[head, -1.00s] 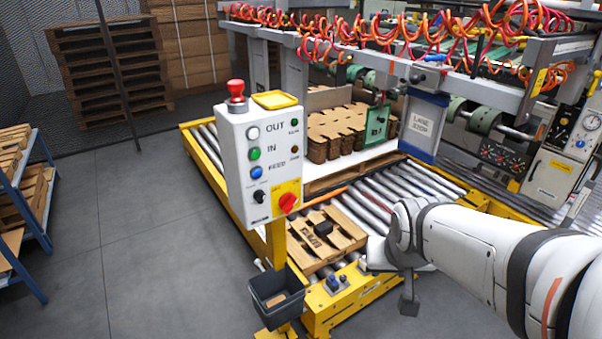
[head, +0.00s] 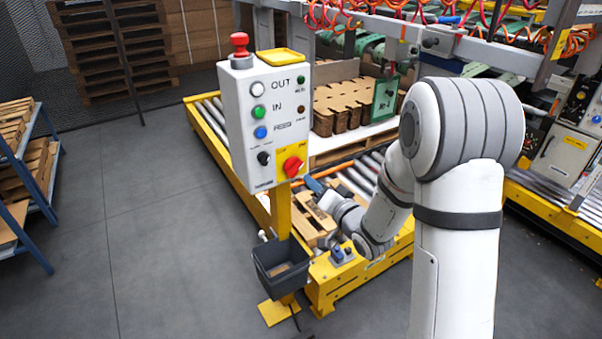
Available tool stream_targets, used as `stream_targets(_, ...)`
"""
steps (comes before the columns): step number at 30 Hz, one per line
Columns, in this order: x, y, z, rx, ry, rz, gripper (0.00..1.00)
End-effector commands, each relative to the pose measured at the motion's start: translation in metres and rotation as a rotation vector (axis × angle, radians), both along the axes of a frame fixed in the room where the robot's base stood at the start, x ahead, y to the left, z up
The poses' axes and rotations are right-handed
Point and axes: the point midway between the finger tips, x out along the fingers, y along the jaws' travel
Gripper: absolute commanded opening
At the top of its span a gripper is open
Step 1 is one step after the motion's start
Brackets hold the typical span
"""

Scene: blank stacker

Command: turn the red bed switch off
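The red switch (head: 292,166) is a rotary knob on a yellow plate at the lower right of the white control box (head: 262,125). Its handle looks slanted; I cannot read its marks. My gripper (head: 316,187) is to the right of and below the box, apart from the red switch, at the end of my bent arm. It is small and partly dark against the pallet behind it, and its finger gap cannot be made out. Nothing covers the switch.
The box also has a red mushroom button (head: 239,44), white, green and blue buttons, and a black selector (head: 263,158). It stands on a yellow post (head: 281,212) with a grey bin (head: 283,270) below. A roller conveyor (head: 212,108) runs behind. Grey floor at left is open.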

Motion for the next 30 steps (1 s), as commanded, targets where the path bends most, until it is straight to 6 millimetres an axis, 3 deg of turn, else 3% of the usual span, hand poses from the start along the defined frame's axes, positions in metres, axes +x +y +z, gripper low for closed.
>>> stream_targets(16,0.057,0.04,0.001,0.013,-0.007,0.007,0.36)
stream_targets(27,0.064,0.044,0.0,0.012,-0.005,0.006,0.36)
stream_targets(30,0.064,0.044,0.0,0.012,-0.005,0.004,0.29)
